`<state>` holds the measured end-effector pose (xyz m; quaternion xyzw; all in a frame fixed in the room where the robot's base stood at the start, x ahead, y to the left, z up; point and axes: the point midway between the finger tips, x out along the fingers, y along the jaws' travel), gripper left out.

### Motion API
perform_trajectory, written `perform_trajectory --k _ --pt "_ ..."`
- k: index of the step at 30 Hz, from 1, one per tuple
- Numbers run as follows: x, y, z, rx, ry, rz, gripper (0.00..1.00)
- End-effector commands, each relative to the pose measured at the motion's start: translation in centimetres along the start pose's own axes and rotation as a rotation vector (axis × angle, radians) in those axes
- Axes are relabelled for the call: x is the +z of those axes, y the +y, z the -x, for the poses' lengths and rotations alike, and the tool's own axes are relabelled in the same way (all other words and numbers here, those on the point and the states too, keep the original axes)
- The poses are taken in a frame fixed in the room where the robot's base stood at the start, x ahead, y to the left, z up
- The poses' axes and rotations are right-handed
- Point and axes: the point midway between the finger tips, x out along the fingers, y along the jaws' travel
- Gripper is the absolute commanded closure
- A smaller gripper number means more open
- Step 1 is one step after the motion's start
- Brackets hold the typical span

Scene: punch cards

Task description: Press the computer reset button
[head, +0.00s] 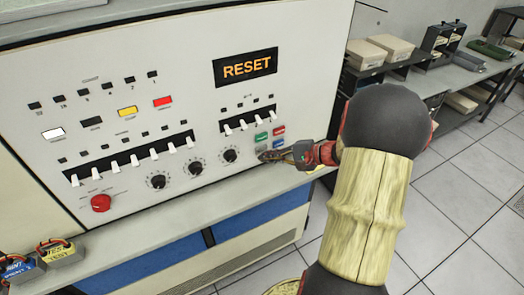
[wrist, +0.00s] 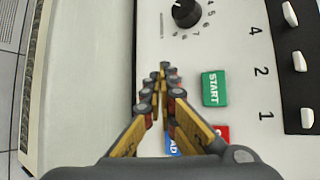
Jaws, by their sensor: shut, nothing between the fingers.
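A control panel (head: 200,105) carries an orange RESET display (head: 247,67). Below it is a small button cluster: a green button (head: 262,137), a red button (head: 278,131) and a blue button (head: 278,143). The wrist view reads START on the green button (wrist: 214,88); the red button (wrist: 222,132) and blue button (wrist: 173,146) are partly hidden by my fingers. My gripper (head: 268,155) is shut and empty, its tips over the lower left of the cluster. They cover the spot beside START (wrist: 164,68). I cannot tell contact, nor read a reset label on any button.
White toggle switches (head: 243,124) and black knobs (head: 230,156) sit close to the cluster. A round red knob (head: 101,203) is at lower left. A grey ledge (head: 180,215) runs below the panel. Open tiled floor (head: 465,190) lies to the right.

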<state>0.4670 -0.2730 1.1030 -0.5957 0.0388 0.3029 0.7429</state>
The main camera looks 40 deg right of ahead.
Motion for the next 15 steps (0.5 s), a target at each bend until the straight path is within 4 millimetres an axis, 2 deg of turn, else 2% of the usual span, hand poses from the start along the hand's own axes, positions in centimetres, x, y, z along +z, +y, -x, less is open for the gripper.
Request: perform_trajectory --k 15 --pt "-0.39 -0.43 -0.56 0.000 0.000 0.000 1.00"
